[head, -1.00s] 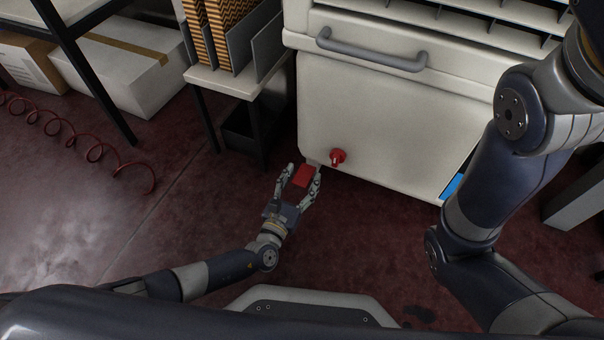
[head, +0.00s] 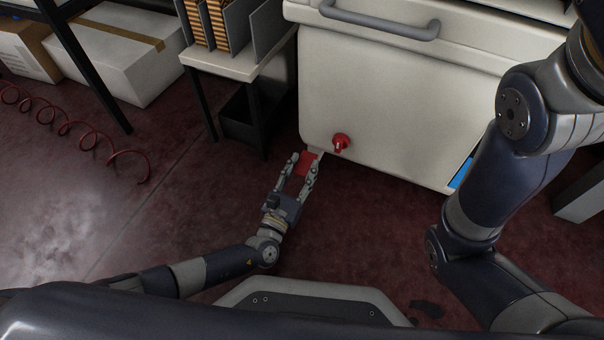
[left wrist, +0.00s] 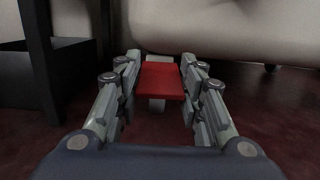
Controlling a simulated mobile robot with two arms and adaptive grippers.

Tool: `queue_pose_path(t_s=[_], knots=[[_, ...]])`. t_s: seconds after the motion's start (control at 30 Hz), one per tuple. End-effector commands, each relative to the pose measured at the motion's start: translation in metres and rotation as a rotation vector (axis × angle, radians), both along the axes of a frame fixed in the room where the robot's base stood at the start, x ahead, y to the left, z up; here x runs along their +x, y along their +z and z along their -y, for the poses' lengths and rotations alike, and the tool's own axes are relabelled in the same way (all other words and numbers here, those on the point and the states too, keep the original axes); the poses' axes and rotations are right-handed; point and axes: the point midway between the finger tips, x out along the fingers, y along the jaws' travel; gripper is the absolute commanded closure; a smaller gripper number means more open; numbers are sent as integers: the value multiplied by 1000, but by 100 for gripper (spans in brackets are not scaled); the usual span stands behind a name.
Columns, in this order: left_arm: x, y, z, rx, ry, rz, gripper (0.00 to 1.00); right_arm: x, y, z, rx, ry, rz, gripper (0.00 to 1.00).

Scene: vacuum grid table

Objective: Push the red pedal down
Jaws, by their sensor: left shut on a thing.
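The red pedal (head: 308,160) sticks out low at the front of the white cabinet (head: 400,110), near its lower left corner. It also shows in the left wrist view (left wrist: 161,80) as a flat red plate on a pale bar. My left gripper (head: 304,165) is shut on the pedal, with one finger along each side. In the left wrist view the fingers (left wrist: 160,72) flank the plate closely. My right arm crosses the right side of the head view, but its gripper is out of view.
A red knob (head: 340,142) sits on the cabinet front just right of the pedal. A small side table (head: 235,68) with dividers stands left of the cabinet, a black bin (head: 240,115) beneath it. A red coiled hose (head: 85,135) lies on the floor at left.

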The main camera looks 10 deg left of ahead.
Motion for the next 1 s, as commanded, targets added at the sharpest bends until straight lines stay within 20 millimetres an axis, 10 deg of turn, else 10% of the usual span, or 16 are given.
queue_pose_path(t_s=[0.3, 0.33, 0.43, 1.0], knots=[[1, 1, 0, -3, 0, 6, 100, 0, -2, 0, 0, 0, -1, 43], [1, 1, 0, -3, 0, 6, 62, 0, -2, 0, 0, 0, -1, 43], [0, 1, 0, -3, 0, 6, 43, 0, -2, 0, 0, 0, -1, 43], [-32, -5, -10, -2, 0, 3, 43, 0, -2, 0, 2, 1, 1, 43]])
